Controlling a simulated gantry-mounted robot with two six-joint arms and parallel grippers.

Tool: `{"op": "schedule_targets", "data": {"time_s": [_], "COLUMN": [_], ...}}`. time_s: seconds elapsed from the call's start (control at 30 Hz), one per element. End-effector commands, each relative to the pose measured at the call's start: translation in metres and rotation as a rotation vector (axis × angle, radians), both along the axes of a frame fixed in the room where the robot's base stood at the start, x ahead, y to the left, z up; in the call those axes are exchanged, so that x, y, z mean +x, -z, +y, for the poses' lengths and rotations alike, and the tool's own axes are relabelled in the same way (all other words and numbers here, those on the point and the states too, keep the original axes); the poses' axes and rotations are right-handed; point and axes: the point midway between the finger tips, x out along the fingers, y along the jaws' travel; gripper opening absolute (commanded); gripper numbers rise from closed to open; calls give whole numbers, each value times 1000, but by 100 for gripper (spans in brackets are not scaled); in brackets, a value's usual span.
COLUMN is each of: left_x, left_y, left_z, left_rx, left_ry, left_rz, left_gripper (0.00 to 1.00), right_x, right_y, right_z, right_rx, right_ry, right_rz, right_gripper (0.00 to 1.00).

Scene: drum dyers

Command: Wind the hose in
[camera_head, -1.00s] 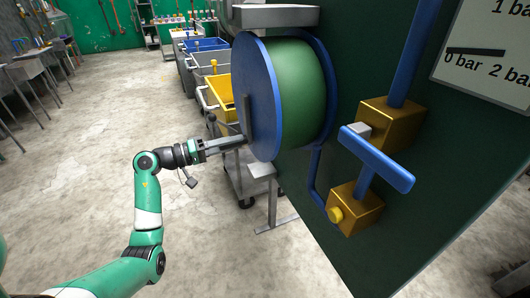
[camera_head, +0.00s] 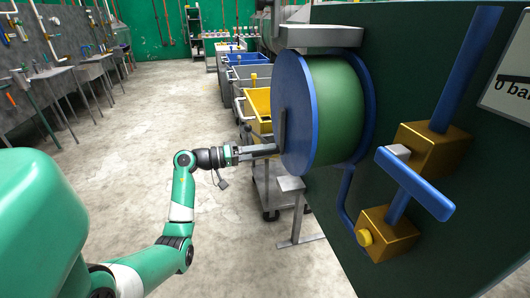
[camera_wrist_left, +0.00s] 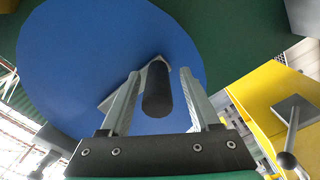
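The hose reel has a blue disc (camera_head: 296,115) on each side of a green drum (camera_head: 335,110). Separate turns of hose cannot be made out on it. My left gripper (camera_head: 272,149) is at the near-left face of the reel, beside its grey crank arm (camera_head: 282,132). In the left wrist view, a black crank handle (camera_wrist_left: 157,90) stands out from the blue disc between the two fingers of the left gripper (camera_wrist_left: 157,95). The fingers are apart, with gaps to the handle on both sides. My right gripper is not in view.
A dark green panel (camera_head: 370,200) right of the reel carries blue pipes, brass blocks (camera_head: 388,232) and a blue lever (camera_head: 415,183). A yellow bin (camera_head: 258,105) and other bins line up behind the reel. Open concrete floor (camera_head: 130,150) lies to the left.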

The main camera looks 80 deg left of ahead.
Motion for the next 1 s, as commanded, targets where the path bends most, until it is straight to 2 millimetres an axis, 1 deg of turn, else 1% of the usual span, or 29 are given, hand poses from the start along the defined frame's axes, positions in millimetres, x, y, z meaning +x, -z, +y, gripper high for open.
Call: {"op": "schedule_targets", "data": {"time_s": [0.27,0.37,0.47,0.63,0.7,0.8,0.9,1.0], "left_x": [0,-7,-23,-64,-81,-100,-111,-116], "left_y": [-1,-2,-3,-3,-2,-1,0,0], "left_z": [0,0,-1,-3,-4,-5,-6,-7], "left_rx": [1,1,0,-1,-1,0,1,1], "left_ry": [1,0,-2,-5,-6,-3,-2,1], "left_rz": [0,-1,0,-1,0,-1,0,0], "left_gripper": [64,64,64,64,64,64,64,64], "right_x": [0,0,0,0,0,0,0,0], "right_y": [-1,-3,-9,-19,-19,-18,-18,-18], "right_z": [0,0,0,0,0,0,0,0], "right_rx": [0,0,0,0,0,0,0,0], "right_ry": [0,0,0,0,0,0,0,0], "right_rz": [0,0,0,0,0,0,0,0], "right_gripper": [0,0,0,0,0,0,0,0]}}
